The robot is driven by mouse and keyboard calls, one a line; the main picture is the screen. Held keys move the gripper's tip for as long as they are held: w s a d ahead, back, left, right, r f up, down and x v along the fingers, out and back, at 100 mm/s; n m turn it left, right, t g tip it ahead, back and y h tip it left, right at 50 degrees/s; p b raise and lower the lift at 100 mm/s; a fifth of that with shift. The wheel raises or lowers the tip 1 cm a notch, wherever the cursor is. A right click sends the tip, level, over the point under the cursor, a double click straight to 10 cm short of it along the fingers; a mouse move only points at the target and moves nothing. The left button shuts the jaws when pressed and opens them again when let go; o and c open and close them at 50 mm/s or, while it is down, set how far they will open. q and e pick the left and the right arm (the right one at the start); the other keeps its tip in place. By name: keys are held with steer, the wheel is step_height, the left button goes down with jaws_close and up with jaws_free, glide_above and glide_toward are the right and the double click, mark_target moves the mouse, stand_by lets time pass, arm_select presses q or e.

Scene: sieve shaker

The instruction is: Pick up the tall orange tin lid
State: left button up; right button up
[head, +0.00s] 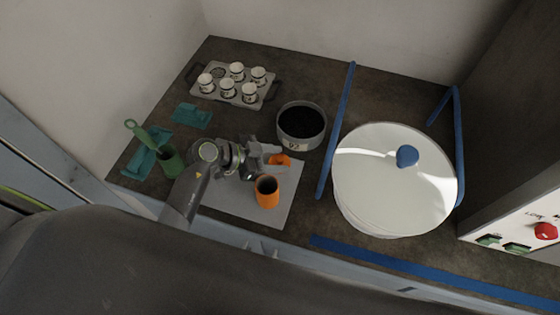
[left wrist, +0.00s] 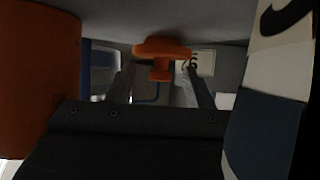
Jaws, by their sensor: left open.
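The orange lid (head: 279,160) sits near the upper right part of the pale mat, partly hidden by my left gripper. In the left wrist view the lid (left wrist: 161,52) shows a wide part and a narrower stem, between the two fingers. My left gripper (head: 262,162) is open around or just short of the lid; I cannot tell whether a finger touches it. The open orange tin (head: 267,197) stands upright on the mat, just below the gripper in the head view. It fills the left side of the left wrist view (left wrist: 38,80). My right gripper is not in view.
A dark-filled sieve (head: 301,140) stands just beyond the lid. A rack (head: 243,101) of small cups is farther back. A green scoop and container (head: 171,162) stand left of my arm. A large white-lidded drum (head: 390,185) stands right, among blue strips. A white-and-blue surface (left wrist: 270,110) is close at right.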

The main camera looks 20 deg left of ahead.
arm_select(q)
jaws_close()
